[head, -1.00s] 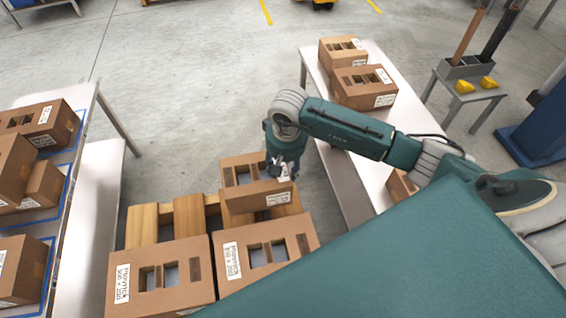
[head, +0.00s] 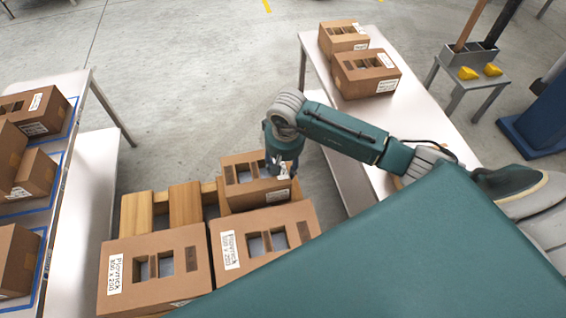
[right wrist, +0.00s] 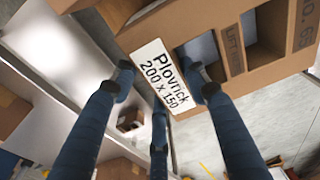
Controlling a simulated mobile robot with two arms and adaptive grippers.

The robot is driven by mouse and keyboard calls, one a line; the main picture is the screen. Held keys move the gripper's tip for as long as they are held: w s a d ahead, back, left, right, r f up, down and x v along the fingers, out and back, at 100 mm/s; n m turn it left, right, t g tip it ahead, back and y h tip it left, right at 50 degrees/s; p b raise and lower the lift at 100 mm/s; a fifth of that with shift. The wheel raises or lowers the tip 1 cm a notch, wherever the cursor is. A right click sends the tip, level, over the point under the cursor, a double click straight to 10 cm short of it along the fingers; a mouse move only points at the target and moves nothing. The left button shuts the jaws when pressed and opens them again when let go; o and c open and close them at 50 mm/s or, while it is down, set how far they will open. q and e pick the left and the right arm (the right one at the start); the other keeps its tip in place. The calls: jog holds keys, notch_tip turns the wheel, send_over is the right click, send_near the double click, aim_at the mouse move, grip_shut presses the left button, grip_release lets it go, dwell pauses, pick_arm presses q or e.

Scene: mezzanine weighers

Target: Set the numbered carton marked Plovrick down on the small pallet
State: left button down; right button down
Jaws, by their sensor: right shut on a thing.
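The held carton (head: 250,192) is brown with rectangular openings in its top. In the right wrist view its label reads Plovrick 200 x 150 on the carton (right wrist: 250,62). My right gripper (head: 279,172) is shut on its right side; in the right wrist view one finger reaches into an opening of the carton and others stay outside. The small wooden pallet (head: 184,205) lies on the floor below. The carton is over its back right part, close behind a front carton; whether it touches the slats is hidden. My left gripper is not in view.
Two larger Plovrick cartons, left (head: 152,290) and right (head: 290,212), sit on the pallet's front. Its back left slats are bare. A left table (head: 77,100) holds several cartons in blue outlines. A right table (head: 415,110) holds more cartons.

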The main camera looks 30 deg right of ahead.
jog(key=shift+f+b, duration=0.45)
jog(key=shift+f, duration=0.75)
jog(key=shift+f+b, duration=0.2)
jog(key=shift+b, duration=0.15)
jog(key=c, duration=0.9)
grip_release()
jog(key=r, duration=0.4)
jog(key=s+r, duration=0.1)
jog(key=r, duration=0.7)
jog(key=shift+s+a, duration=0.15)
jog(key=shift+s, duration=0.05)
